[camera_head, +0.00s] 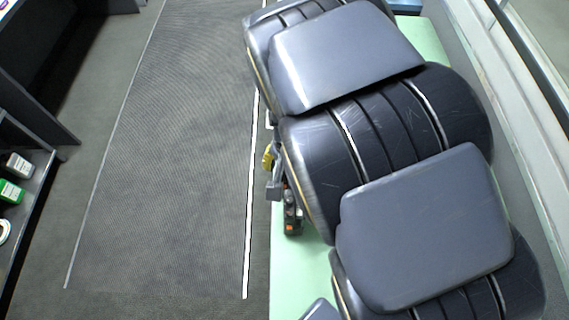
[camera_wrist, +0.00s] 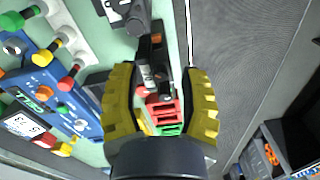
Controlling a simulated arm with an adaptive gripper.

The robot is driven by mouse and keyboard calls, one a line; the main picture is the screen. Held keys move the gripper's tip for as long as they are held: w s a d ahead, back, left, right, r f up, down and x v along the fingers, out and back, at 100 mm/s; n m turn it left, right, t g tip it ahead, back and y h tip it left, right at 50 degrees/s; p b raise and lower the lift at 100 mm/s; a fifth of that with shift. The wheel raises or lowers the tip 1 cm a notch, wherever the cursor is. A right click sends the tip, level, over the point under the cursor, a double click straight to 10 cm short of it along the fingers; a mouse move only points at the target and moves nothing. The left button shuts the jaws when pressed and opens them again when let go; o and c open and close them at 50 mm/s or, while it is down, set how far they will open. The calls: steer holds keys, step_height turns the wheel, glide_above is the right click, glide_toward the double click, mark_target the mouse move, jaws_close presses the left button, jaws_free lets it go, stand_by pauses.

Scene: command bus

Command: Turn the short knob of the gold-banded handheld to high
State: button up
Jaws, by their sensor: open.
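My gripper (camera_wrist: 160,72) is open in the wrist view, with a yellow finger on each side. Between and beyond the fingers is a dark handheld (camera_wrist: 155,50) with an orange mark and a pale label. Red (camera_wrist: 164,110) and green pieces show between the fingers, closer to the palm; I cannot tell what they belong to. In the head view, a dark handheld (camera_head: 291,212) with an orange patch lies at the bench's left edge, just below my gripper (camera_head: 268,157). A gold band and the short knob cannot be made out.
A blue panel (camera_wrist: 38,78) with several coloured knobs stands left in the wrist view. A grey device (camera_wrist: 130,14) is at the top. The pale green bench (camera_head: 285,275) is largely hidden by my arm. The grey floor (camera_head: 165,150) beside it is clear; shelves (camera_head: 25,150) stand far left.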

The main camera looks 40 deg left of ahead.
steer(key=shift+r, duration=0.1)
step_height(320, 180, up, 12)
steer(key=shift+d, duration=0.2)
steer(key=shift+w, duration=0.1)
steer(key=n, duration=0.7)
glide_above(286, 169)
step_height(286, 169, down, 4)
steer(key=shift+f, duration=0.25)
step_height(286, 169, down, 8)
steer(key=shift+r, duration=0.1)
steer(key=shift+a, duration=0.1)
jaws_close()
